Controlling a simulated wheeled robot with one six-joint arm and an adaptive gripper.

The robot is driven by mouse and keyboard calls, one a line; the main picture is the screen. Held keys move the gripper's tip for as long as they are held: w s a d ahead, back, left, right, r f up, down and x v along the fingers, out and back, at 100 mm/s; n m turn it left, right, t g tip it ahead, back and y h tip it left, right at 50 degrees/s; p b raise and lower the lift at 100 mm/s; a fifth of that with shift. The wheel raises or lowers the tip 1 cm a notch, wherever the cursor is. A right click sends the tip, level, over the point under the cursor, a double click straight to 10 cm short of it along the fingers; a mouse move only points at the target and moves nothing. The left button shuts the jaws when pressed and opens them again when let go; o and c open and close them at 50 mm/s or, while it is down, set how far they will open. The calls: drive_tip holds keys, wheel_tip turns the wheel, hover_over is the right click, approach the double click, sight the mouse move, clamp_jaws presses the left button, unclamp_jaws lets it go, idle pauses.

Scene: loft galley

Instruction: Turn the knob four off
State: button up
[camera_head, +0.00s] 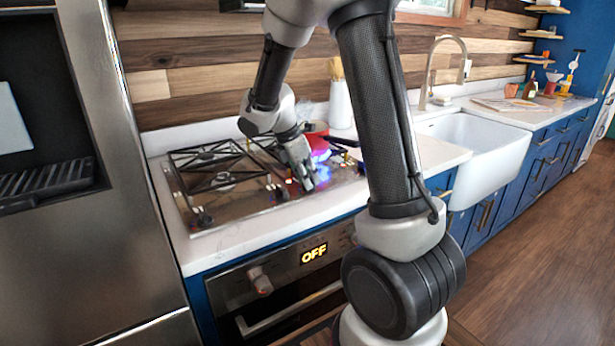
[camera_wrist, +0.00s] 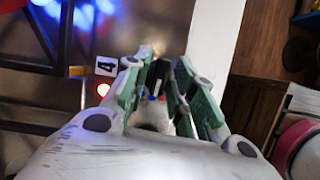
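The cooktop (camera_head: 225,210) has a number 4 label (camera_wrist: 106,66) on its front strip in the wrist view. A lit red light (camera_wrist: 103,89) sits just below that label. A knob (camera_wrist: 153,97) with a pale pointer line and small red and blue marks is between my gripper's green-padded fingers (camera_wrist: 159,82). The fingers flank it closely; I cannot tell whether they press on it. In the head view my gripper (camera_head: 306,178) points down at the cooktop's front right and hides this knob. Blue flame (camera_head: 321,156) glows beside it, and blue light shows in the wrist view.
A red pot (camera_head: 315,130) stands on the back right of the cooktop. Black grates (camera_head: 205,160) cover the left burners. The oven below has an OFF display (camera_head: 314,254). A white sink (camera_head: 475,150) is to the right. The wooden floor (camera_head: 540,240) is clear at right.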

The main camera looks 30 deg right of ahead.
clamp_jaws()
drive_tip(key=shift+m, duration=0.4)
drive_tip(key=m+g, duration=0.1)
drive_tip(key=m, duration=0.2)
drive_tip(key=shift+m+g, duration=0.4)
drive_tip(key=m+g+y, duration=0.1)
drive_tip(key=m, duration=0.2)
drive_tip(key=shift+w+d+m, duration=0.1)
drive_tip(key=shift+m, duration=0.2)
drive_tip(key=m+g+y, duration=0.1)
drive_tip(key=m, duration=0.3)
drive_tip(key=shift+y, duration=0.4)
drive_tip(key=shift+d+f+m+g+y, duration=0.15)
drive_tip(key=shift+m+y, duration=0.25)
drive_tip(key=shift+m, duration=0.8)
drive_tip(key=shift+a+r+m+g+y, duration=0.15)
drive_tip(key=shift+m+y, duration=0.25)
drive_tip(key=shift+m, duration=0.8)
drive_tip(key=shift+d+f, duration=0.1)
